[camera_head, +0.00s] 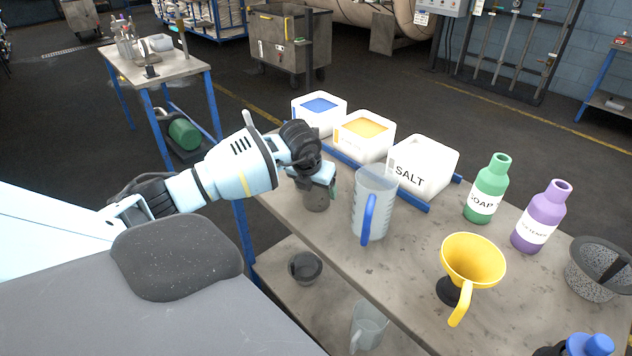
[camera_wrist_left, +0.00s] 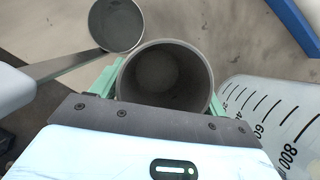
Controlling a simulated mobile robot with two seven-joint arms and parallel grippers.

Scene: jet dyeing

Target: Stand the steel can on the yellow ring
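The steel can (camera_wrist_left: 165,75), grey and open at the top, sits between the green finger pads of my left gripper (camera_wrist_left: 163,85) in the left wrist view. The pads lie against both its sides and its inside looks empty. In the head view my left gripper (camera_head: 318,175) is at the near left edge of the table, with the can (camera_head: 317,201) upright beneath it. I cannot tell whether its base touches the table. I see no yellow ring in either view. My right gripper is not in view.
A clear measuring jug (camera_head: 373,205) stands close to the right of the can. A steel dipper (camera_wrist_left: 117,25) lies close by. White boxes (camera_head: 422,168), a yellow funnel (camera_head: 472,260), a green bottle (camera_head: 487,190) and a purple bottle (camera_head: 541,218) stand on the table (camera_head: 400,285).

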